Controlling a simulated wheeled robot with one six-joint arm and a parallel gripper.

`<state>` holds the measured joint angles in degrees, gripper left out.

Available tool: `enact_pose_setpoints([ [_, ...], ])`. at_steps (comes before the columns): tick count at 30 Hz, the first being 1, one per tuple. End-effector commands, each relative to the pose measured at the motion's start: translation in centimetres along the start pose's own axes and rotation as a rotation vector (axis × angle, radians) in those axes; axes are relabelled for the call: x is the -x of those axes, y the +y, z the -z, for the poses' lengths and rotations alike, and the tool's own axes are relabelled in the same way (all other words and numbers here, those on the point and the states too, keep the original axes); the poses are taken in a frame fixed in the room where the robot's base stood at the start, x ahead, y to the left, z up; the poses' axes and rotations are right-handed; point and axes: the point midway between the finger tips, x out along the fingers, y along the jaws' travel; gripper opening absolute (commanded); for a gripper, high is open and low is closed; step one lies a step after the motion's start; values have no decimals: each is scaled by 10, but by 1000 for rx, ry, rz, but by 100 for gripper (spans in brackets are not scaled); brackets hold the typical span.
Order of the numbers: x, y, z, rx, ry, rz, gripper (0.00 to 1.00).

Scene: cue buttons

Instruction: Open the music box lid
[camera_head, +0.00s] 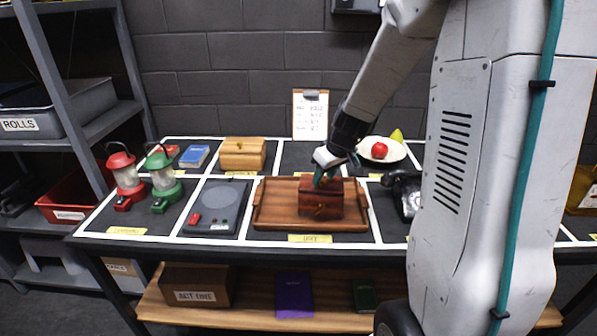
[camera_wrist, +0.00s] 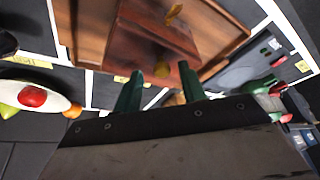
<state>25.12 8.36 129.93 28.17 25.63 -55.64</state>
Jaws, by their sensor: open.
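A reddish-brown wooden box, which looks like the music box (camera_head: 320,204), sits on the wooden tray (camera_head: 275,215) at the middle front of the table. Its lid looks shut. In the wrist view the box (camera_wrist: 135,45) has a small brass knob (camera_wrist: 162,70) near the edge facing my gripper and another brass piece (camera_wrist: 173,12) farther off. My gripper (camera_head: 326,178) is at the top of the box, partly hiding it. Its two green fingers (camera_wrist: 160,90) are apart, one on each side of the knob, with nothing between them. I cannot tell whether they touch the lid.
A pale wooden box (camera_head: 243,153) stands behind left. A grey device with a round plate (camera_head: 217,205) and two lanterns (camera_head: 163,180) are to the left. A plate with a red apple (camera_head: 379,151) is behind right. A black telephone-like object (camera_head: 404,190) stands right, partly hidden by my arm.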

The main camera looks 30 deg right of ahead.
Motion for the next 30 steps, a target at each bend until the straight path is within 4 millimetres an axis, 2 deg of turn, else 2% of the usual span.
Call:
enact_pose_setpoints([
  [1,1,7,-5,-8,11,-17,41],
  [11,38,5,-2,-3,12,-12,41],
  [18,78,4,-2,-2,13,-13,41],
  [30,118,-65,-18,-5,-40,39,41],
])
